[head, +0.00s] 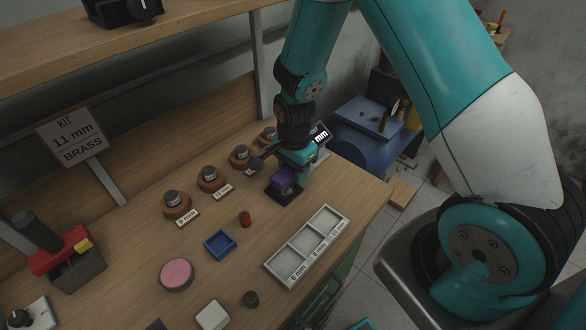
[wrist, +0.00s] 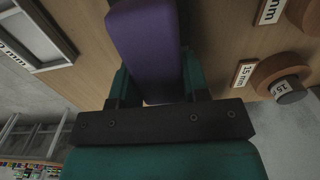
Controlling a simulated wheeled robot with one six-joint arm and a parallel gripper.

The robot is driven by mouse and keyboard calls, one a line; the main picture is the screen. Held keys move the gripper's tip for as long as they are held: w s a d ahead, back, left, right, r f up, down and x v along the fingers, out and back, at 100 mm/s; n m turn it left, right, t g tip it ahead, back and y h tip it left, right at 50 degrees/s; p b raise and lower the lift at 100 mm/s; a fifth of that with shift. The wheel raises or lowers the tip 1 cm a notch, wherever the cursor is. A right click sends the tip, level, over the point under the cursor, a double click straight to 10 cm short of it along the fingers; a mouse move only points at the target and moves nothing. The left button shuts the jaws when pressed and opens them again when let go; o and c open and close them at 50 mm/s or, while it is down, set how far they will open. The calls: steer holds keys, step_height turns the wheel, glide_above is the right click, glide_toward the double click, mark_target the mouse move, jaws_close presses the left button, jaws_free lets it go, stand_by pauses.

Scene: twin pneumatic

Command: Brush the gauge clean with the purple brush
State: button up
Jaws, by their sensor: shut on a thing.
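The purple brush (head: 284,178) is between the fingers of my gripper (head: 292,170), which is shut on it. In the wrist view, the purple block of the brush (wrist: 145,45) fills the gap between the teal fingers (wrist: 150,85); its bristles are not seen. In the head view, the brush is at or just above a dark square base (head: 283,194) on the bench; I cannot tell whether they touch. Several round brown stands with grey tops, such as the 9 mm one (head: 176,204), line the back of the bench. I cannot tell which thing is the gauge.
A pale three-part tray (head: 334,211) lies front right of the brush. A blue tray (head: 219,244), red cylinder (head: 245,219), pink disc (head: 176,274) and dark green cylinder (head: 250,298) stand on the bench. A kit sign reads 11 mm brass (head: 73,141).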

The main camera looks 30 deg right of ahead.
mark_target(276, 180)
steer(key=shift+s+a, duration=0.3)
steer(key=shift+a, duration=0.65)
steer(key=shift+s+a, duration=0.3)
steer(key=shift+a, duration=0.6)
steer(key=shift+s+a, duration=0.3)
steer(key=shift+a, duration=0.65)
steer(key=shift+w, duration=0.15)
steer(key=shift+w+d, duration=0.15)
steer(key=shift+d, duration=0.05)
steer(key=shift+w+d+r+p, duration=0.1)
steer(key=shift+w+d+p, duration=0.1)
steer(key=shift+d, duration=0.45)
steer(key=shift+w+d+p, duration=0.2)
steer(key=shift+d, duration=0.45)
steer(key=shift+w+d, duration=0.25)
steer(key=shift+d, duration=0.5)
steer(key=shift+w+d, duration=0.25)
steer(key=shift+d, duration=0.7)
steer(key=shift+s+a+f, duration=0.1)
steer(key=shift+s+a, duration=0.2)
steer(key=shift+a, duration=0.65)
steer(key=shift+s+a+f, duration=0.1)
steer(key=shift+s+a, duration=0.15)
steer(key=shift+a, duration=0.65)
steer(key=shift+s+a, duration=0.3)
steer(key=shift+a, duration=0.65)
steer(key=shift+s+a+f, duration=0.1)
steer(key=shift+s+a, duration=0.2)
steer(key=shift+a, duration=0.15)
